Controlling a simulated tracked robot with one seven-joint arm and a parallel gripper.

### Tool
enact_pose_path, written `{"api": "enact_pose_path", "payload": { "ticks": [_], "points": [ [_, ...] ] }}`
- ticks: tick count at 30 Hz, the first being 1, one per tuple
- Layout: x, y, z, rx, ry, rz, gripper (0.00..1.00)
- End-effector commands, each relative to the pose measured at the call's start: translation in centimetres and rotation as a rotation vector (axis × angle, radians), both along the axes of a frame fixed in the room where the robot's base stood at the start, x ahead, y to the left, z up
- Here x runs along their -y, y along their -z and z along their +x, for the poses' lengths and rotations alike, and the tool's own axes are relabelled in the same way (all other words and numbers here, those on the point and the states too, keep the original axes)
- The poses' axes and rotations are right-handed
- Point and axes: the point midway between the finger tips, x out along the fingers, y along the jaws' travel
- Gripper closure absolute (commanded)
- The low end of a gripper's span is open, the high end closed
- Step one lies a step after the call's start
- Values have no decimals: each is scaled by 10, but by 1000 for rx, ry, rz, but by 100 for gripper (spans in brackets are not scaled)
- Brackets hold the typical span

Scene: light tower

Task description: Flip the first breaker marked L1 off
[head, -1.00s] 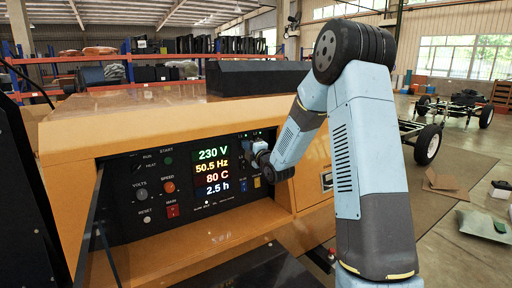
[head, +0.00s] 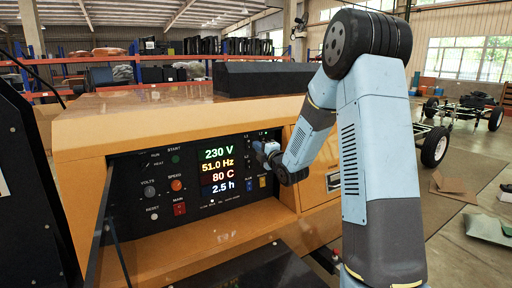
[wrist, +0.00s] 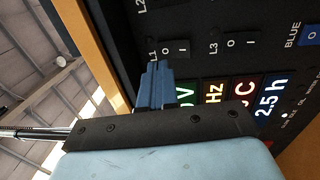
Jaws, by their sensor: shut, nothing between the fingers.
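The breaker marked L1 (wrist: 175,49) is a small dark switch with O and I marks on the black panel, at the upper middle of the wrist view. My gripper (wrist: 156,72) is shut and empty, its blue fingertips just beside the L1 label. I cannot tell whether they touch the panel. In the head view my gripper (head: 264,151) is at the panel's right part, right of the lit displays, and hides part of the breaker area. The switch position of L1 is too dark to tell.
Breaker L3 (wrist: 234,43) sits beside L1, and the L2 label is at the wrist view's top edge. Lit readouts (head: 217,170), knobs and a red MAIN button (head: 180,208) fill the panel. The orange housing (head: 200,110) frames it; a glass door (head: 105,235) stands at left.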

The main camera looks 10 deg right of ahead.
Motion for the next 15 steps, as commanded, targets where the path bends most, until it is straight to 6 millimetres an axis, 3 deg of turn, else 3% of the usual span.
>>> {"api": "enact_pose_path", "payload": {
  "ticks": [9, 15],
  "points": [
    [21, -7, -60, -2, 4, -1, 100],
    [28, -10, -83, -3, 5, -1, 100]
  ]
}}
